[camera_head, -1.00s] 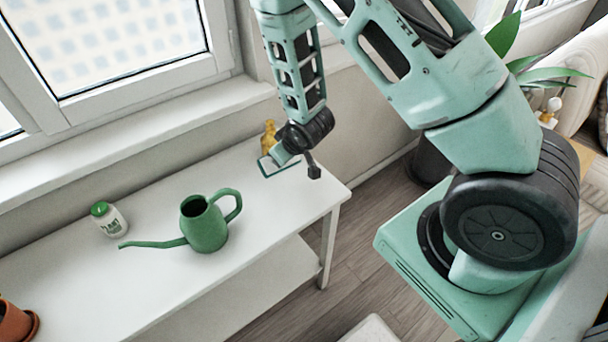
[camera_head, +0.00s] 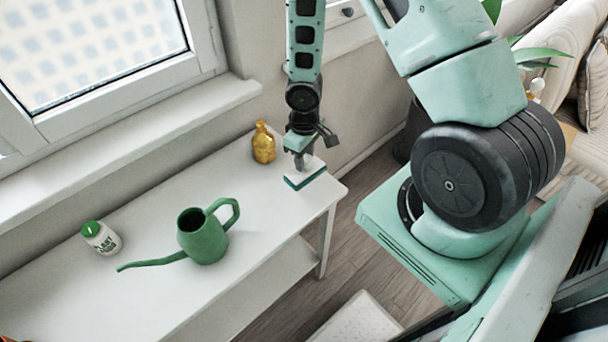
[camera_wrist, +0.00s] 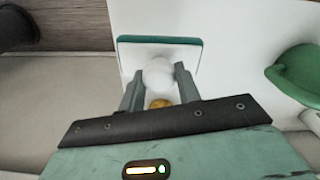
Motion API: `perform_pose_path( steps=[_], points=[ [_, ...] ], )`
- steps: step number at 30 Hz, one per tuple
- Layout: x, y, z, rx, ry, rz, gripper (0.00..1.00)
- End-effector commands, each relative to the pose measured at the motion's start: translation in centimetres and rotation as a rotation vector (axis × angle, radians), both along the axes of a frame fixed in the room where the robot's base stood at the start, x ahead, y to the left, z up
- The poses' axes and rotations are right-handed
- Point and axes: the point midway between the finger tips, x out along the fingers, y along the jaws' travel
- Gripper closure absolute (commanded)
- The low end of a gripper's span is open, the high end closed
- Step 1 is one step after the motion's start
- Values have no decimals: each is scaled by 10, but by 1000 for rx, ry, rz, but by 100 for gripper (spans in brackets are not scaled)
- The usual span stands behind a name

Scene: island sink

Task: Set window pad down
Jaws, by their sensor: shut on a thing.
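The window pad (camera_head: 306,173) is a flat white block with a dark green edge, near the right end of the white bench (camera_head: 262,215). In the wrist view the pad (camera_wrist: 190,55) lies beyond my fingers, with a round white knob on it (camera_wrist: 157,73). My gripper (camera_head: 300,158) points down above the pad. Its two fingers (camera_wrist: 159,80) are shut on the pad's knob, one on each side. The pad looks roughly level and very close to the bench top; I cannot tell whether it touches. Its underside is hidden.
An amber bottle (camera_head: 263,146) stands just left of my gripper. A green watering can (camera_head: 203,240) stands mid-bench, and a white jar with a green lid (camera_head: 101,238) is farther left. Bare bench lies between the can and the pad. The bench's right edge is close to the pad.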

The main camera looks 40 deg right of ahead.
Motion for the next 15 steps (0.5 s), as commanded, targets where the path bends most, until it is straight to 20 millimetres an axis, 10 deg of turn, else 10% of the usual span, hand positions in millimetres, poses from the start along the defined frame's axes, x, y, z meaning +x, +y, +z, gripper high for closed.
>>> perform_pose_path(
  steps=[15],
  points=[
    [0, 0, -56, -1, -1, 0, 85]
  ],
)
